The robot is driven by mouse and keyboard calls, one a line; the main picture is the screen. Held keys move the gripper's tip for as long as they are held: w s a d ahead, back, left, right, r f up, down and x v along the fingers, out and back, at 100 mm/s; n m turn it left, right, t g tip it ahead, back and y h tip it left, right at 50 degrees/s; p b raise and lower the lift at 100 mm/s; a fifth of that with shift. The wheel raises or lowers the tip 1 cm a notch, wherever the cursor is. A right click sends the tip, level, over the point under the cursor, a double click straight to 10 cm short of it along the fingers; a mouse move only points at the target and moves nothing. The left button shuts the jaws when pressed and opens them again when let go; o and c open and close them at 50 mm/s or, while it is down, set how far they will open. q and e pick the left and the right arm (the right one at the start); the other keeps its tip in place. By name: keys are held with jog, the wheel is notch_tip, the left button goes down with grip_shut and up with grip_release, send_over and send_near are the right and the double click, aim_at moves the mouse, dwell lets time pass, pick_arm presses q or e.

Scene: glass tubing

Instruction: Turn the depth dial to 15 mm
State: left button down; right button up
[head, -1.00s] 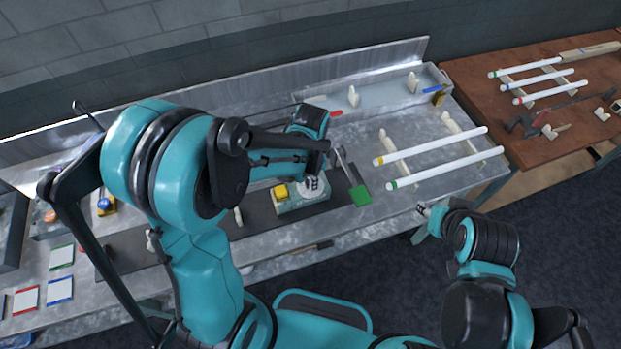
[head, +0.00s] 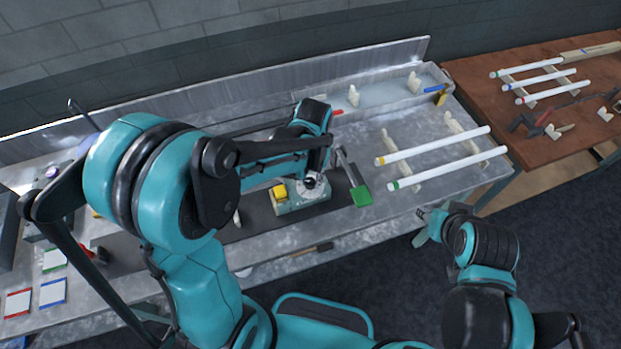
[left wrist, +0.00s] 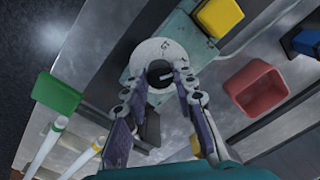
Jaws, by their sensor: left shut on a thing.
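The depth dial is a white disc with a black knob on a pale grey-green block (head: 291,209). In the left wrist view the disc (left wrist: 147,52) lies flat, with the knob (left wrist: 159,74) at its middle and a light pointer line on it. Its scale marks are too small to read. My left gripper (left wrist: 160,90) reaches over the block from the far side in the head view (head: 312,178), its two fingers shut on the knob. My right gripper (head: 421,214) hangs off the front edge of the bench, away from the dial; its jaws are too small to judge.
A yellow block (left wrist: 219,16) sits beside the disc. A green piece (head: 361,196) stands just right of the dial. White tubes (head: 433,147) lie on rests farther right. A red open box (left wrist: 255,87) shows in the wrist view. Coloured cards (head: 52,292) lie at the left.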

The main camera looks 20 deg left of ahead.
aim_at(311, 181)
pick_arm(q)
jog(key=n, duration=0.5)
jog(key=shift+n+b, duration=0.3)
jog(key=shift+b, duration=0.05)
jog(key=n, duration=0.5)
jog(key=shift+n, duration=0.4)
jog(key=c, duration=1.2)
grip_release()
jog(key=shift+r, duration=0.1)
notch_tip(311, 181, up, 12)
jog(key=shift+w, duration=0.15)
jog(key=shift+b, duration=0.3)
